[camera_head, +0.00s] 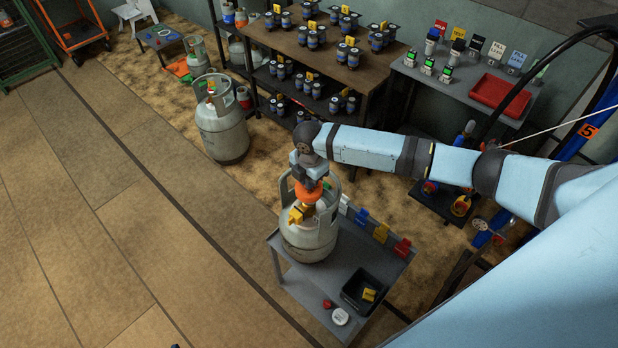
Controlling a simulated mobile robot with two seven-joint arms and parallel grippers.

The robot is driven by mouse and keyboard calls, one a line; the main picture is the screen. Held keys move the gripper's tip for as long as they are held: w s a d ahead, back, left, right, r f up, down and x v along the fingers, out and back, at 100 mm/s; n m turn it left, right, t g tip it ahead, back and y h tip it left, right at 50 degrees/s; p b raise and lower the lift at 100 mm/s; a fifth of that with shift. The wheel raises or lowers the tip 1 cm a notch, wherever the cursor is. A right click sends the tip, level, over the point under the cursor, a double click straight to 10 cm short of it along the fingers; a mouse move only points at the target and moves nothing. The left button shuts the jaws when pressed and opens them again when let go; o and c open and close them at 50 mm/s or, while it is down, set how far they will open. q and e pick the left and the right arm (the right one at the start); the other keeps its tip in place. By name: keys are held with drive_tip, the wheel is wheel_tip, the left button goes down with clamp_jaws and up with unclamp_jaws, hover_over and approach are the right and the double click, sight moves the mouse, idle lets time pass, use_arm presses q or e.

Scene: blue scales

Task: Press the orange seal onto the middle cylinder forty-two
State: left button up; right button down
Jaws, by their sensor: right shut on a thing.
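A pale grey gas cylinder (308,238) stands upright on a small grey table (313,293) in the lower middle. My right gripper (309,184) is above its open collar, at the end of my light blue arm. It is shut on the orange seal (308,194), a rounded orange piece directly over the cylinder's top. A yellow-brass valve (297,214) shows inside the collar below the seal. I cannot tell whether the seal touches the valve. No number is readable on the cylinder. My left gripper is not in view.
Another grey cylinder (221,128) stands on the floor at the left. The small table also holds a black bin (357,297), a white disc (340,317) and coloured tags. A long bench (340,70) and a side table with a red tray (499,93) stand behind. The left floor is clear.

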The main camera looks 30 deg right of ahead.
idle(0.5)
drive_tip(key=shift+p, duration=0.4)
drive_tip(key=shift+f+b, duration=0.35)
drive_tip(key=shift+f, duration=0.4)
drive_tip(key=shift+f+b, duration=0.35)
drive_tip(key=shift+f, duration=0.6)
